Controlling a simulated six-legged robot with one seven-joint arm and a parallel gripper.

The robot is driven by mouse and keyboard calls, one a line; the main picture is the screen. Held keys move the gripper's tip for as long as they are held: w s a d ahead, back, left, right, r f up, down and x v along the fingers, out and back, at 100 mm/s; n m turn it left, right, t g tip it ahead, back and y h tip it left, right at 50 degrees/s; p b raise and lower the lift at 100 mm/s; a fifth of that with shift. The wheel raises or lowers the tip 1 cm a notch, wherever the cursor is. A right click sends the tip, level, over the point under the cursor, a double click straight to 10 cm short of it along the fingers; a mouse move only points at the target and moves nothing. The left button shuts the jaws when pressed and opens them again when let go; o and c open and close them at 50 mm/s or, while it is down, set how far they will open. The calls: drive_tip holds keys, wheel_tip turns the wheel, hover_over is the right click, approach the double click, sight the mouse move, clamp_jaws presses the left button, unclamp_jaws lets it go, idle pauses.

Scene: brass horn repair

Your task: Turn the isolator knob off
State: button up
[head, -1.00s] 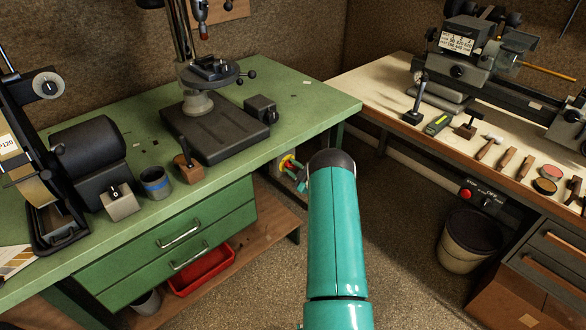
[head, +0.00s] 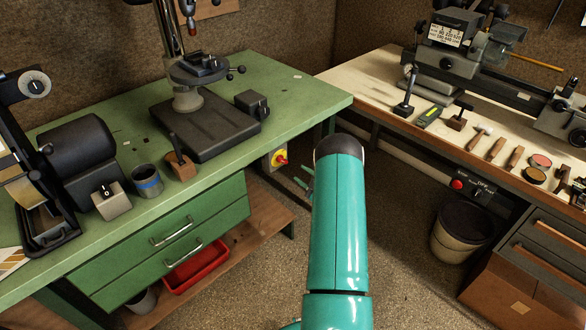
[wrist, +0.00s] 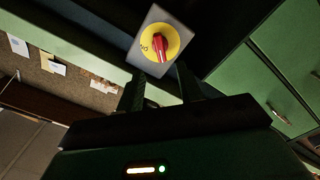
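The isolator is a pale grey box with a yellow disc (head: 275,158) and a red knob (head: 281,159). It sits under the right end of the green bench in the head view. In the wrist view the red knob (wrist: 158,48) shows clear and unobstructed at top centre, with small dark marks on the disc to its left. My gripper (head: 304,182) is partly hidden behind my teal arm, just right of and below the box. In the wrist view my gripper's two dark fingers (wrist: 160,88) stand apart with nothing between them, short of the knob.
The green bench (head: 310,95) overhangs the isolator, with drawers (head: 180,236) to the left and a wooden lower shelf (head: 262,222) below. A pale-topped bench (head: 385,92) and a bin (head: 461,232) stand to the right. The floor between the benches is clear.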

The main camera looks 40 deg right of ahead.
drive_tip(key=shift+s, duration=1.85)
drive_tip(key=w+r+m+g+h, duration=0.1)
drive_tip(key=w+r+h, duration=0.1)
drive_tip(key=w+r, duration=0.65)
drive_tip(key=a+r+m+g+h, duration=0.2)
drive_tip(key=a+r+m, duration=0.1)
drive_tip(key=a+r, duration=0.65)
drive_tip(key=a+r+m+g+h, duration=0.1)
drive_tip(key=a+r+m+g, duration=0.35)
drive_tip(key=r, duration=0.85)
drive_tip(key=s+a+r+g+y, duration=0.1)
drive_tip(key=s+a+r, duration=0.2)
drive_tip(key=s+a, duration=0.4)
drive_tip(key=s+a+r, duration=0.3)
drive_tip(key=s+a, duration=0.1)
drive_tip(key=a, duration=0.5)
drive_tip(key=s+a+g+y, duration=0.1)
drive_tip(key=s+a+g, duration=0.1)
drive_tip(key=s+a, duration=0.5)
drive_tip(key=s+a+f+m+g+y, duration=0.1)
drive_tip(key=s+a+g+y, duration=0.1)
drive_tip(key=s+a, duration=0.5)
drive_tip(key=s, duration=0.4)
drive_tip(key=shift+s+f, duration=0.3)
drive_tip(key=shift+s, duration=0.05)
